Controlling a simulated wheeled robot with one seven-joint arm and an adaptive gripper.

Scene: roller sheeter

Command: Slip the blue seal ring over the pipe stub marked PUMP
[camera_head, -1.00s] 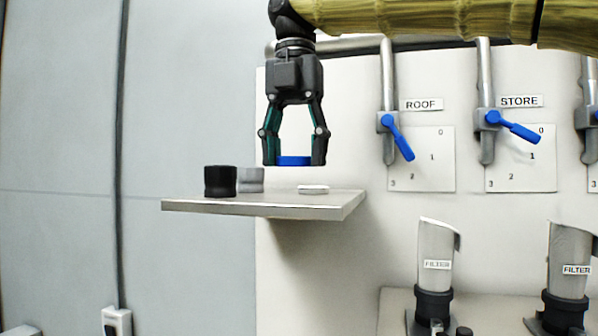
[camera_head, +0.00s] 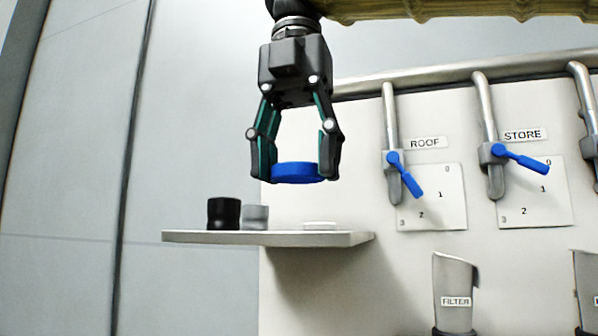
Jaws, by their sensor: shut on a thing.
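My gripper (camera_head: 297,174) points down and is shut on the blue seal ring (camera_head: 297,173), which lies flat between its two fingertips. The ring is in the air above the right part of the shelf, with a gap between them. No pipe stub marked PUMP shows in this view. One grey stub labelled FILTER (camera_head: 455,285) stands at the lower right, its base cut off by the frame edge. A second stub (camera_head: 589,285) is only partly in view at the right edge.
The shelf (camera_head: 270,238) carries a black ring (camera_head: 224,213), a grey ring (camera_head: 255,217) and a flat white piece (camera_head: 320,226). Pipes with blue valve handles, labelled ROOF (camera_head: 425,143) and STORE (camera_head: 523,135), run down the wall panel to the right.

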